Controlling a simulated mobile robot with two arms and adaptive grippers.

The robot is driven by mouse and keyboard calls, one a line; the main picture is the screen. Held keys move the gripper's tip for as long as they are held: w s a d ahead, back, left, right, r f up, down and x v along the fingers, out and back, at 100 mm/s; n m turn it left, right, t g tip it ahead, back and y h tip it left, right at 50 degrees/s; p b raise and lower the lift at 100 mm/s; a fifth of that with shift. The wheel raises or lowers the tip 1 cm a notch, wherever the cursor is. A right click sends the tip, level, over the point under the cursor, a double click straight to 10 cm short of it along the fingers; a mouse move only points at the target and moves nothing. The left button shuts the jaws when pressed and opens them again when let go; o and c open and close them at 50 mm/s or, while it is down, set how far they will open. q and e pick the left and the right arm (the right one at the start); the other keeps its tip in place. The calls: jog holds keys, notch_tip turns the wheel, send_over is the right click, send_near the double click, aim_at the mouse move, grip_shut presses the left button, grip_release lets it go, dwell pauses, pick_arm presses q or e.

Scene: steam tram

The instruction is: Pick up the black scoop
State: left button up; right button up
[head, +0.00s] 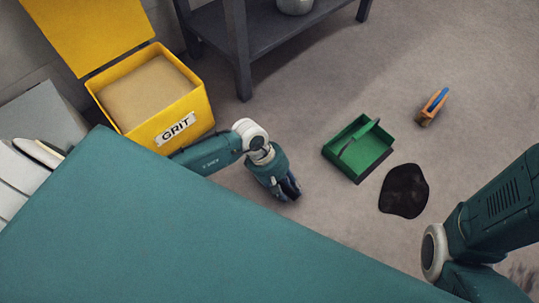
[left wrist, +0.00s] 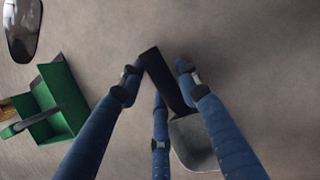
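The black scoop has a black handle (left wrist: 166,80) and a dark grey pan (left wrist: 197,143) in the left wrist view. My left gripper (left wrist: 160,75) has its blue fingers spread, with the handle showing between them. I cannot tell whether any finger touches it. In the head view my left gripper (head: 290,188) points down over the floor, beside the teal surface of my body. The scoop is not clearly distinguishable there, hidden by the gripper. My right arm shows at the lower right, but its gripper is out of view.
A yellow grit bin (head: 195,103) stands open at the left, near a dark table (head: 238,50). Floor between gripper and dustpan is clear.

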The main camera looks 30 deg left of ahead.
pick_arm(q)
jog(key=shift+f, duration=0.2)
grip_shut()
jog(key=shift+r, duration=0.15)
